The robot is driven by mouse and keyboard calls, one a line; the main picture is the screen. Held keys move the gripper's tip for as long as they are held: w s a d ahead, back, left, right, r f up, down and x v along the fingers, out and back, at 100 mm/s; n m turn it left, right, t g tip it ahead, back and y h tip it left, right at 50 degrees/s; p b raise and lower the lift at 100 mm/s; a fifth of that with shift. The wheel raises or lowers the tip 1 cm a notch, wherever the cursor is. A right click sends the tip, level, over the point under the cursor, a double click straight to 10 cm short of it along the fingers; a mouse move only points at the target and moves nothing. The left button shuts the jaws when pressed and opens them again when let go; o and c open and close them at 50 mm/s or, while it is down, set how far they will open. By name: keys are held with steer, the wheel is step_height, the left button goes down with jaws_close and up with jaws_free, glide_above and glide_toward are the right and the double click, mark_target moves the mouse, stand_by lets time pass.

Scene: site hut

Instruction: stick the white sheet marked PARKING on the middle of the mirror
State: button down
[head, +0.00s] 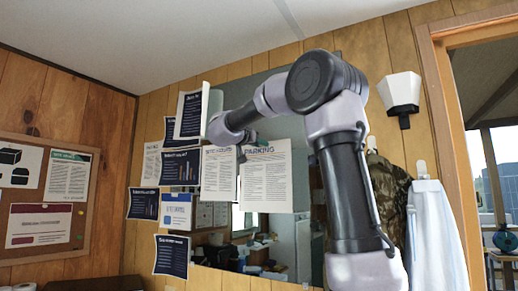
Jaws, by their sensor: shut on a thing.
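The white sheet marked PARKING (266,180) hangs upright in front of the mirror (291,262), left of my forearm. My gripper (242,153) is at the sheet's upper left edge and is shut on it; the fingertips are small and partly hidden. I cannot tell whether the sheet touches the glass. The mirror is a large panel on the plank wall, its upper and right parts partly covered by my arm. Its lower part shows a reflected room.
Another white sheet (217,174) shows just left of the PARKING sheet. Several dark and white notices, such as one dark sheet (191,114), crowd the mirror's left edge. A wall lamp (400,92), hanging clothes (436,235) and a doorway are on the right. A pinboard (87,213) is at left.

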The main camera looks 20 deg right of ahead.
steer(key=x, duration=0.7)
steer(key=shift+x, duration=1.1)
stand_by(6.2)
